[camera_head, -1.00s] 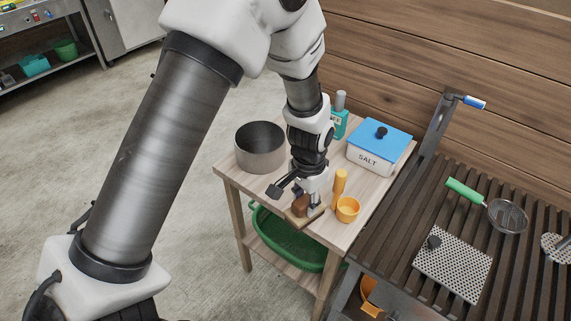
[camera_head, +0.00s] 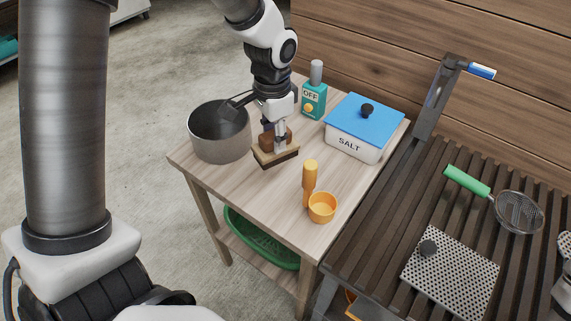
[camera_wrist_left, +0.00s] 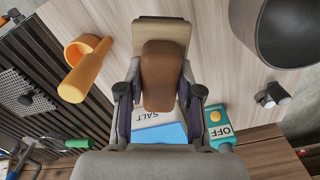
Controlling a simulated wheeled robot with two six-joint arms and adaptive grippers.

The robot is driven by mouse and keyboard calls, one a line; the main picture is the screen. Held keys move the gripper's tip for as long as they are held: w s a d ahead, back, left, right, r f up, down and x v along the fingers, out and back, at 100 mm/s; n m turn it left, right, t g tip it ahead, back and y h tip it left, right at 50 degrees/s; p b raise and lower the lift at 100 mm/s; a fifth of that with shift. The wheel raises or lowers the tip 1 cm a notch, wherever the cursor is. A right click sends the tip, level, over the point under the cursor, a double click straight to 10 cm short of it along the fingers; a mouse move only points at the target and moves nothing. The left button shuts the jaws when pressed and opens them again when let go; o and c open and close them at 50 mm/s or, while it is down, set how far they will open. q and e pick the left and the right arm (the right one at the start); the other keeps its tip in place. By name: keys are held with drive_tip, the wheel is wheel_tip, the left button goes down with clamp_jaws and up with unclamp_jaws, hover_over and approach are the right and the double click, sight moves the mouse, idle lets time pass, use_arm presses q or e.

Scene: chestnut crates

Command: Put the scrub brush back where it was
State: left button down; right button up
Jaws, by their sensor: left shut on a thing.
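The scrub brush, a pale wooden block with a brown grip and dark bristles, shows in the head view (camera_head: 277,153) and the left wrist view (camera_wrist_left: 162,75). My left gripper (camera_head: 273,138) is shut on its brown grip from above, one finger on each side. The brush is roughly level over the wooden side table (camera_head: 240,193), between the pot and the orange cup. I cannot tell whether the bristles touch the tabletop. My right gripper is not clearly in view.
A metal pot (camera_head: 219,145) stands close left of the brush. The teal OFF bottle (camera_head: 314,100) and blue-lidded salt box (camera_head: 358,142) are behind and right. The orange cup (camera_head: 322,208) with an upright handle is in front. A slatted grill (camera_head: 400,210) adjoins on the right.

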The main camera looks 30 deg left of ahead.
sight(272, 134)
use_arm(q)
drive_tip(key=f, duration=0.9)
drive_tip(key=shift+s, duration=0.25)
drive_tip(key=shift+r, duration=0.1)
drive_tip(key=shift+s, duration=0.1)
drive_tip(key=c, duration=0.8)
unclamp_jaws()
drive_tip(key=shift+o, duration=0.2)
wheel_tip(272, 134, up, 12)
drive_tip(key=shift+r, duration=0.1)
